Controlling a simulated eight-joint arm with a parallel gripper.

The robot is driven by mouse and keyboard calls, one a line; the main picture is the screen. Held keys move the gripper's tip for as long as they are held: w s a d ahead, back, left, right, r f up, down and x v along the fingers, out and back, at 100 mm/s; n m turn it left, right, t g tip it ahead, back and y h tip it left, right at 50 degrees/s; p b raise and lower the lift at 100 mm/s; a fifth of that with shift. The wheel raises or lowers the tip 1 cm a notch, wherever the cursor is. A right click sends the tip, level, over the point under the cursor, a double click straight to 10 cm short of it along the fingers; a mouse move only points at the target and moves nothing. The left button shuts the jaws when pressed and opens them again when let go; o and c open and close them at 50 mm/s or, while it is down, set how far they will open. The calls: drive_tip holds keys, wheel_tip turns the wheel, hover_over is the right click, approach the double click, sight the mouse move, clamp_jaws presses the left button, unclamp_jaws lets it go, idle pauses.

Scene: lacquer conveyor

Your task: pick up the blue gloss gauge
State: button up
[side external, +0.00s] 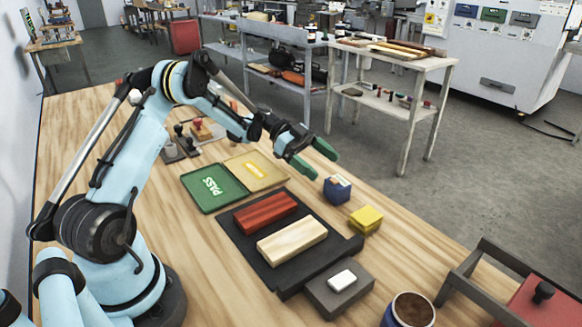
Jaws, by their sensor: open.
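A small blue box-shaped device (337,190) with a light, marked top, likely the gloss gauge, sits upright on the wooden table right of the black mat. My gripper (315,157) has green fingertips that stand apart, with nothing visible between them. It is in the air above the table, a little above and left of the blue device in the picture. The two do not appear to touch, though the exact gap in depth is hard to tell.
A yellow block (366,218) stands close right of the device. A red slab (265,212) and a pale wood slab (292,240) lie on the black mat (240,253).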

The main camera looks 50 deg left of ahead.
sight(343, 184)
drive_tip(key=shift+f+x, duration=0.2)
drive_tip(key=shift+x, duration=1.45)
drive_tip(key=shift+f+x, duration=0.15)
drive_tip(key=shift+x, duration=1.55)
drive_tip(key=shift+a, duration=0.2)
drive_tip(key=shift+c, duration=0.3)
drive_tip(key=c, duration=1.5)
